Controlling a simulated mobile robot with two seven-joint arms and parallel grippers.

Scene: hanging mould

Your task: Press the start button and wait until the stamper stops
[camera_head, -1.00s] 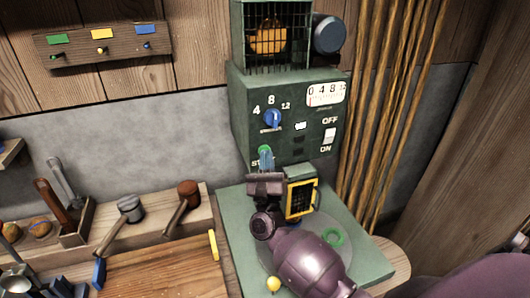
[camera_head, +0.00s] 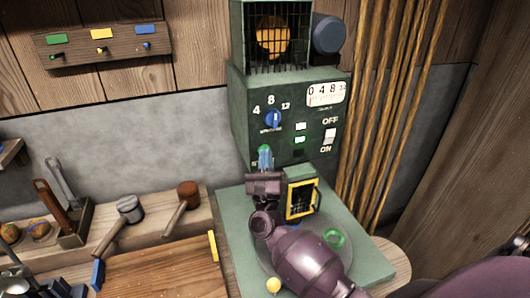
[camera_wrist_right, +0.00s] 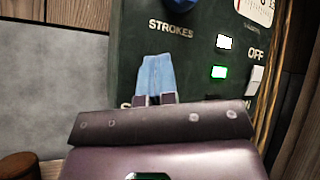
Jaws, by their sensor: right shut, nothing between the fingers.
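The dark green machine (camera_head: 240,125) stands at the back centre with a panel of dial, gauge, switch and lamps. The green start button (camera_head: 264,149) is low on the panel's left, mostly hidden behind my right gripper (camera_head: 265,163). The gripper's blue fingers are shut, empty, and at the button; whether they touch it I cannot tell. The right wrist view also shows the shut fingers (camera_wrist_right: 157,78) against the panel. A white lamp (camera_head: 300,126) and a green lamp (camera_head: 299,140) are lit. The stamper itself I cannot make out. My left gripper is not in view.
A blue strokes dial (camera_head: 272,118), a gauge (camera_head: 326,94) and an on/off switch (camera_head: 330,136) are near the button. A yellow-framed grille (camera_head: 302,199) is below the panel. Hammers and a wooden board (camera_head: 160,265) lie left. Hanging cords (camera_head: 385,110) are at right.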

